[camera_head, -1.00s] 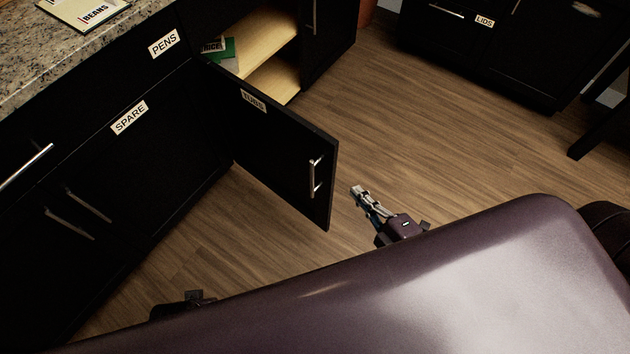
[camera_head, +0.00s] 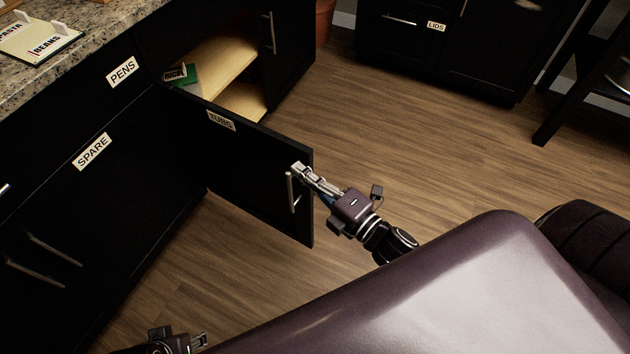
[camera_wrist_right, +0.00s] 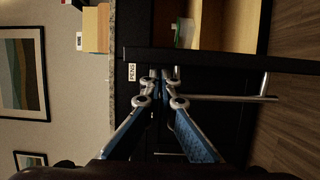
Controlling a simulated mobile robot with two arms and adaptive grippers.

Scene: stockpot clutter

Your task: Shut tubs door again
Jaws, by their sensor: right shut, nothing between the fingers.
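The tubs door (camera_head: 255,175) is black with a TUBS label and stands wide open from the cabinet. Its metal handle (camera_head: 291,192) is near the free edge. My right gripper (camera_head: 297,168) is shut and empty, its fingertips at the upper part of that free edge, close to the handle. Contact is unclear. In the right wrist view the closed fingertips (camera_wrist_right: 161,76) overlap the door's dark edge (camera_wrist_right: 220,61), with the handle (camera_wrist_right: 230,98) alongside. My left gripper (camera_head: 198,342) is low at the left, partly cut off, its fingers too small to read.
The open cabinet shows pale shelves (camera_head: 225,60) with a green RICE box (camera_head: 190,75). SPARE and PENS fronts lie left, under a granite counter (camera_head: 90,62). A LIDS cabinet (camera_head: 440,55) stands across clear wooden floor (camera_head: 400,130). A dark stool or table leg (camera_head: 570,90) is at right.

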